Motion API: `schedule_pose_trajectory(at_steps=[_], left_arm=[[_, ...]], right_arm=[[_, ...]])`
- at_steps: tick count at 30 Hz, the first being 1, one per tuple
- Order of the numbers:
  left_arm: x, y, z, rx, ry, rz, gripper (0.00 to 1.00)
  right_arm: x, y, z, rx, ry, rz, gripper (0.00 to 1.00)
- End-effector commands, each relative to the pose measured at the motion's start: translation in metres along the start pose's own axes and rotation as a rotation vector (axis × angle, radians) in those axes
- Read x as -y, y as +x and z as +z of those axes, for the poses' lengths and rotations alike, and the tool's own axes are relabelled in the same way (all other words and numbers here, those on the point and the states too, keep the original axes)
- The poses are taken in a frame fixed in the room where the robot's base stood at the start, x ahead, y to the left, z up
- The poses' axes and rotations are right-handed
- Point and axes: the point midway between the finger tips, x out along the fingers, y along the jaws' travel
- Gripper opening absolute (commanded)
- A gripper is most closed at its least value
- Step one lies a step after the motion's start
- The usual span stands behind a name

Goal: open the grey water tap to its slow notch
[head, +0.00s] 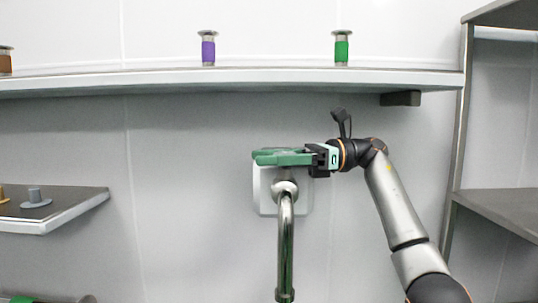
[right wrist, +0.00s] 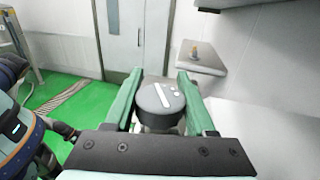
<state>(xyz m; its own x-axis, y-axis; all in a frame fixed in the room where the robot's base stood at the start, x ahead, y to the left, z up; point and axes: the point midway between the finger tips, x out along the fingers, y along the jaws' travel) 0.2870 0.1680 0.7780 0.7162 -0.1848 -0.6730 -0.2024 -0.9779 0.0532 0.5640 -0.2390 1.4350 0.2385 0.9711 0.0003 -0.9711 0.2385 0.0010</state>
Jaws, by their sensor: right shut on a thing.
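The water tap has a curved metal spout (head: 286,245) coming out of a white wall plate (head: 264,190) and pointing down. Its round dark grey knob (right wrist: 160,97) shows in the right wrist view, with a white bar and white dots on its face. My right gripper (head: 264,156) reaches in from the right at the top of the tap. Its green fingers lie on both sides of the knob and are shut on it. In the head view the fingers hide the knob. I cannot see water at the spout. My left gripper is not in view.
A long shelf (head: 240,80) above the tap bears purple (head: 208,50), green (head: 341,48) and brown-banded items. A small ledge (head: 75,201) with grey and tan knobs is at left. A metal rack (head: 500,208) stands at right. The wall beside the tap is clear.

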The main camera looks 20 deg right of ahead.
Motion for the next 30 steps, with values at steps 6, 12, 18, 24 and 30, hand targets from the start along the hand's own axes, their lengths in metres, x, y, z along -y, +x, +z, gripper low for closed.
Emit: schedule_pose_trajectory(at_steps=[6, 12, 18, 24, 30], left_arm=[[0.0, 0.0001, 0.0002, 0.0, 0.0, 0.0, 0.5], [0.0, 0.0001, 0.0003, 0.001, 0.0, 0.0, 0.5], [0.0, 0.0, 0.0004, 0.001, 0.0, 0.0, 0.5], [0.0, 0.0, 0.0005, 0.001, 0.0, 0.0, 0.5], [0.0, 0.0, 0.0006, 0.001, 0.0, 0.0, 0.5]], right_arm=[[-0.0012, 0.0001, 0.0006, 0.001, -0.002, 0.045, 0.0], [-0.0017, 0.0001, 0.0004, 0.0, -0.004, 0.054, 0.0], [-0.0017, 0.0001, 0.0004, 0.0, -0.004, 0.053, 0.0], [-0.0016, 0.0001, 0.0003, 0.0, -0.003, 0.052, 0.73], [-0.0015, 0.0001, 0.0002, -0.001, -0.002, 0.052, 0.85]])
